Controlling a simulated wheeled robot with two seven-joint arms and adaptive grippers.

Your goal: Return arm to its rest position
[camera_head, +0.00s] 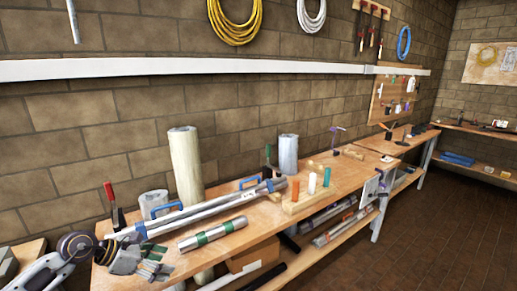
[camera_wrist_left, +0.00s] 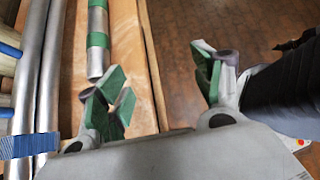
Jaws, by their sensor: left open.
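My left arm comes in from the lower left, and its left gripper (camera_head: 148,265) is over the front left end of the workbench. In the wrist view the left gripper (camera_wrist_left: 162,84) has its green-padded fingers spread wide, with nothing between them. A short metal tube with green bands (camera_head: 212,235) lies on the bench just right of the gripper. It also shows in the wrist view (camera_wrist_left: 97,22), ahead of one finger and apart from it. My right gripper is not in view.
Long metal tubes with blue handles (camera_head: 215,205) lie behind the banded tube. A tall pale roll (camera_head: 186,165), a grey roll (camera_head: 288,153) and a wooden block with coloured handles (camera_head: 310,198) stand on the workbench (camera_head: 245,228). The brown floor (camera_head: 440,235) is clear at right.

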